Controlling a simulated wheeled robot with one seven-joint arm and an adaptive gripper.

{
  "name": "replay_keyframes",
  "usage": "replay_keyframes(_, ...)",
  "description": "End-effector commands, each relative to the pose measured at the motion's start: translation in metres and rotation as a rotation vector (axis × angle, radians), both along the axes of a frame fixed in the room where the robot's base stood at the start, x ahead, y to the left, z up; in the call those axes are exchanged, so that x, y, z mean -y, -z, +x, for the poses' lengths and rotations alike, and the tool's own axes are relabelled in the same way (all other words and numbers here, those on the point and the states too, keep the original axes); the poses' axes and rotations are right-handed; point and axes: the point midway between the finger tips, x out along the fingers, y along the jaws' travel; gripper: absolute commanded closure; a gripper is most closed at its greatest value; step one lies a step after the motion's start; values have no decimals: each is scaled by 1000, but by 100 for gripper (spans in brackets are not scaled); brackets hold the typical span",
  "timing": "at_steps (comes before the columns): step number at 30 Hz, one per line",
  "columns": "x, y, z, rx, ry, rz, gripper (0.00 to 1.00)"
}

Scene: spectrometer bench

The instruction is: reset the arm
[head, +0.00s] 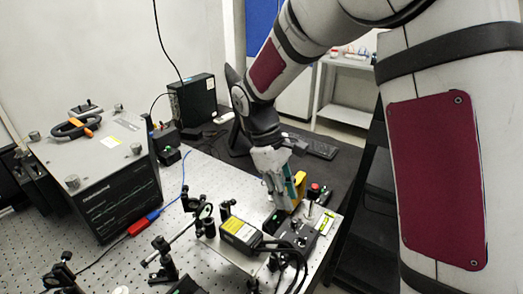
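My arm reaches in from the upper right of the head view and bends down over the bench. A yellow part (300,187) shows right beside the fingers. I cannot tell whether the fingers touch or hold anything, as the fingertips are small and partly hidden.
A grey spectrometer box (118,205) stands at the left on the perforated bench (205,172). Several optical mounts, a black-and-yellow module (240,232) and cables crowd the front. A black computer box (193,100), a keyboard (312,144) and a white shelf (348,64) are behind.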

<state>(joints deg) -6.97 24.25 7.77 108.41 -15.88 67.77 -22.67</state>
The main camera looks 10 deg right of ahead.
Motion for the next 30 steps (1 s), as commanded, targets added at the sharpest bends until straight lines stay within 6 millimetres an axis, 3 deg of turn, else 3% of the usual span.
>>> replay_keyframes(4, 2, -10, -4, 24, 20, 4, 74)
replay_keyframes(8, 9, -38, -16, 108, 83, 20, 74)
replay_keyframes(18, 30, -115, -77, 397, 339, 105, 74)
replay_keyframes(24, 38, -143, -118, 561, 491, 180, 74)
replay_keyframes(30, 43, -157, -156, 711, 634, 267, 74)
